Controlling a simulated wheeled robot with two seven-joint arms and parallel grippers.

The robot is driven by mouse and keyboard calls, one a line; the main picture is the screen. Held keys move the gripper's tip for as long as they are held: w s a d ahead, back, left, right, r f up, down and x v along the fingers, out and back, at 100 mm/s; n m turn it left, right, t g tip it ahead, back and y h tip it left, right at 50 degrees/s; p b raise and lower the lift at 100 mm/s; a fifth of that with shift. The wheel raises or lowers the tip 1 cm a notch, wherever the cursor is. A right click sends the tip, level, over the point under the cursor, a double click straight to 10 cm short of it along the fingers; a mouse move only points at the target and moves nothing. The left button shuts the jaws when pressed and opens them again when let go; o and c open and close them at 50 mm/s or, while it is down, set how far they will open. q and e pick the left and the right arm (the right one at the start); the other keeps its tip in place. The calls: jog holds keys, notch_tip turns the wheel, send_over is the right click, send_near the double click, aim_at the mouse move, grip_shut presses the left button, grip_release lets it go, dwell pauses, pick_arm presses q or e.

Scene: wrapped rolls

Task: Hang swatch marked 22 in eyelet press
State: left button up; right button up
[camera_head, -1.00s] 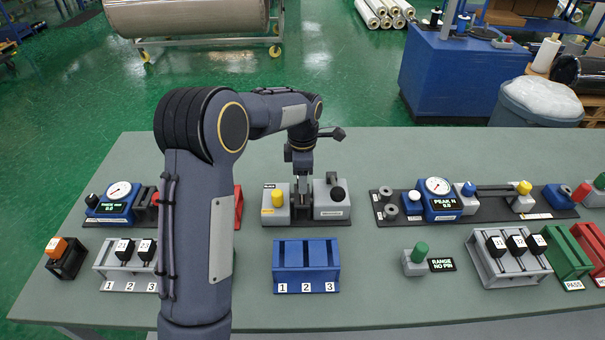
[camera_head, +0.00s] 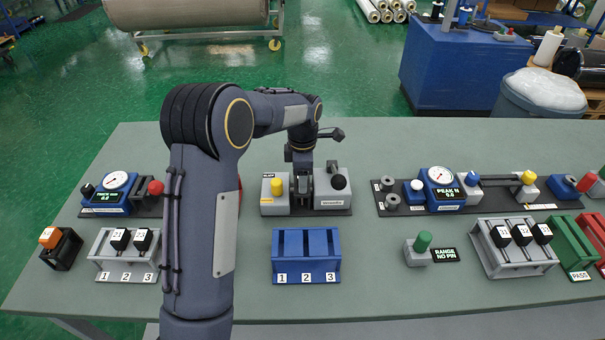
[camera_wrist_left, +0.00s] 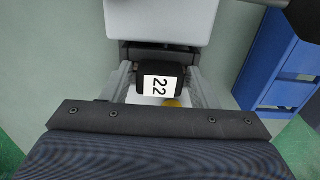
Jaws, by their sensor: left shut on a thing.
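The swatch marked 22 shows in the left wrist view as a black block with a white label (camera_wrist_left: 158,84). My left gripper (camera_wrist_left: 158,88) is shut on it, with a finger on each side. In the head view my left gripper (camera_head: 303,186) points down at the press (camera_head: 332,202), between its grey block with a yellow button (camera_head: 276,187) and its grey block with a black knob (camera_head: 339,182). I cannot tell whether the swatch is seated there; its lower part is hidden. My right gripper is not in view.
A blue three-slot rack (camera_head: 306,264) stands in front of the press, its slots looking empty. A grey rack (camera_head: 108,268) at left holds two black-tagged swatches. Gauge units (camera_head: 115,195) (camera_head: 439,190) flank the press. A green-capped button (camera_head: 423,242) stands at right.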

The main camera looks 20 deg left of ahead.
pick_arm(q)
jog(key=o, duration=1.1)
jog(key=shift+c, duration=0.2)
jog(key=shift+r, duration=0.1)
notch_tip(320, 180, up, 8)
jog(key=shift+f+b, duration=0.25)
jog(key=shift+b, duration=0.05)
jog(key=shift+r, duration=0.1)
